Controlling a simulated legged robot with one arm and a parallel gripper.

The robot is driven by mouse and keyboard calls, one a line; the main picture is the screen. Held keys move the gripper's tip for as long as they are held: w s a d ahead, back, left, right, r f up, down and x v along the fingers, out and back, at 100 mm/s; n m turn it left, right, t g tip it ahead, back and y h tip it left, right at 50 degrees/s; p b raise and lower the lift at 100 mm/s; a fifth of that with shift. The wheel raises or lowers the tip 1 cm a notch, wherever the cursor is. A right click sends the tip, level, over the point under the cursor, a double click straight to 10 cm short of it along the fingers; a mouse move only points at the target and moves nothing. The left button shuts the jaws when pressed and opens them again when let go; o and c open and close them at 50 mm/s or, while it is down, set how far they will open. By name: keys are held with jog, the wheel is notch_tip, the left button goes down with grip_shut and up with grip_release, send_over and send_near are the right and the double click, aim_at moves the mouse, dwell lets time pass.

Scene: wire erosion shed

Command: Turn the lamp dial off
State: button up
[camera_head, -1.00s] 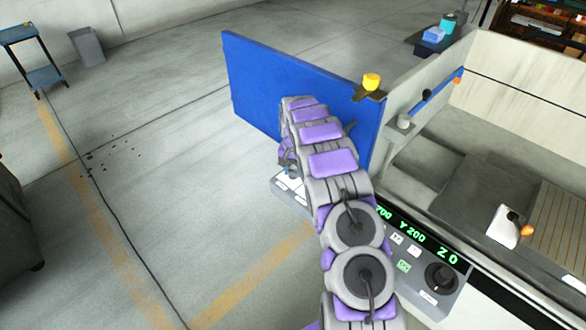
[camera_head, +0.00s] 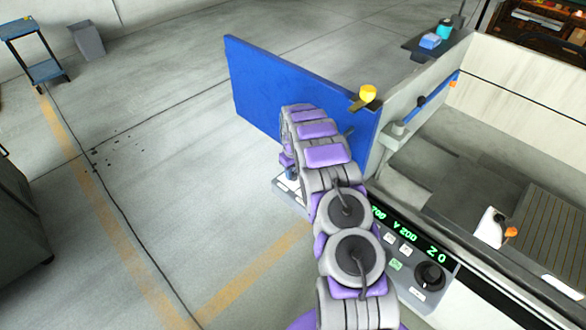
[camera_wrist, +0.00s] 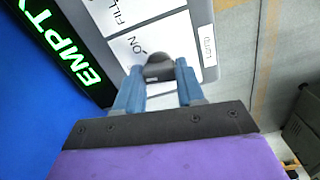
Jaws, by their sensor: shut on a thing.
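In the wrist view, my gripper (camera_wrist: 158,80) has its two blue fingers shut on a dark round knob (camera_wrist: 158,65) on a pale control panel. White label plates sit around it, with "FILL" and "ON" lettering. A small label plate (camera_wrist: 208,45) lies to its right, too small to read surely. I cannot tell from the lettering whether this knob is the lamp dial. In the head view, my arm reaches to the panel's left end (camera_head: 287,188), and the arm mostly hides the gripper and knob there.
A green-lit display strip (camera_head: 405,230) and a large black dial (camera_head: 430,275) are on the panel's right part.

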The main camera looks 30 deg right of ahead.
aim_at(294, 172)
jog(key=shift+d+n+p, duration=0.1)
jog(key=shift+n+p, duration=0.3)
jog(key=shift+n, duration=0.5)
jog(key=o, duration=1)
jog(key=shift+o, duration=0.2)
jog(key=shift+r, duration=0.15)
notch_tip(294, 172, up, 17)
jog(key=p, duration=0.1)
jog(key=shift+p, duration=0.4)
